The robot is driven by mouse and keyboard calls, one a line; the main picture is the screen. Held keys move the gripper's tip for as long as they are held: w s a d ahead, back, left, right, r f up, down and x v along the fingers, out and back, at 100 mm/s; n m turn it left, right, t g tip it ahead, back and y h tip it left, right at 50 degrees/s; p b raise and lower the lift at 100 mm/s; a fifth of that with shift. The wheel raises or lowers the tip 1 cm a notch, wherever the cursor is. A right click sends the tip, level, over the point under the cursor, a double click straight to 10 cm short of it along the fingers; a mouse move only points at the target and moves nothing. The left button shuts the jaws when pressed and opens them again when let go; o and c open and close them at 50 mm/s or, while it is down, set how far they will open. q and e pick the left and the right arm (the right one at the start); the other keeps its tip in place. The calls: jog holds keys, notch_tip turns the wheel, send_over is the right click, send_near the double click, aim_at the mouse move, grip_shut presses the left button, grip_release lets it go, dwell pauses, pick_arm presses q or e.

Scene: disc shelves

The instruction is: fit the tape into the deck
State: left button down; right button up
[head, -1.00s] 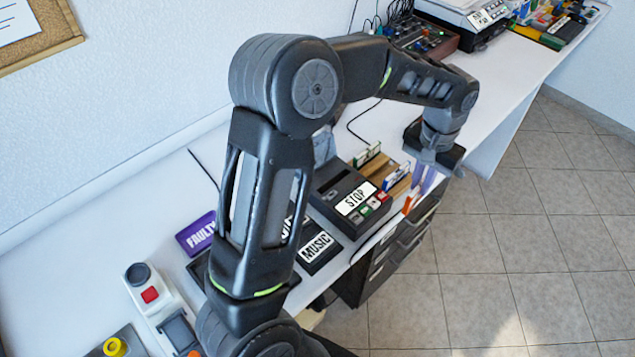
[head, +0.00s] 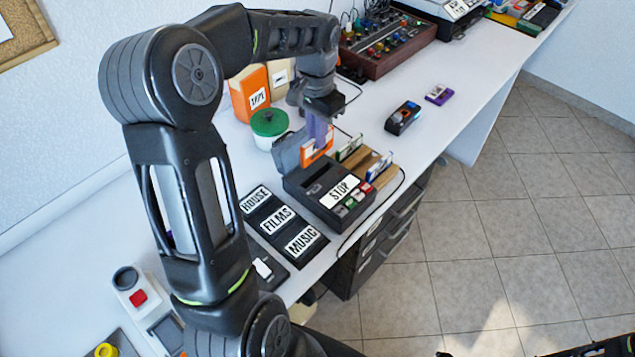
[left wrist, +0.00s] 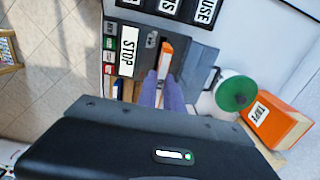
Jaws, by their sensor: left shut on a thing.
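The deck (head: 320,190) is a dark box with a white STOP label and a row of coloured buttons; its grey lid (head: 288,154) stands raised at the back. My left gripper (head: 317,132) has purple fingers and is shut on an orange tape (head: 316,150), above the back part of the deck. In the left wrist view the fingers (left wrist: 162,88) point at the deck (left wrist: 150,30), and the orange tape (left wrist: 165,56) shows between their tips. The tape looks upright; I cannot tell whether it touches the deck. My right gripper does not show.
A wooden rack (head: 372,172) with tapes stands right of the deck. A green-lidded pot (head: 269,124) and an orange TAPE box (head: 250,94) are behind. Labelled HOUSE, FILMS and MUSIC slots (head: 282,224) lie to the left. Two small items (head: 403,118) (head: 439,94) lie on the table farther right.

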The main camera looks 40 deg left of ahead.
aim_at(317, 157)
pick_arm(q)
jog(key=shift+f, duration=0.1)
jog(key=shift+f, duration=3.1)
jog(key=shift+f+p, duration=0.4)
jog(key=shift+f, duration=1.45)
jog(key=shift+f, duration=0.1)
jog(key=c, duration=1.5)
grip_release()
notch_tip(317, 157, up, 12)
jog(key=shift+r, duration=0.15)
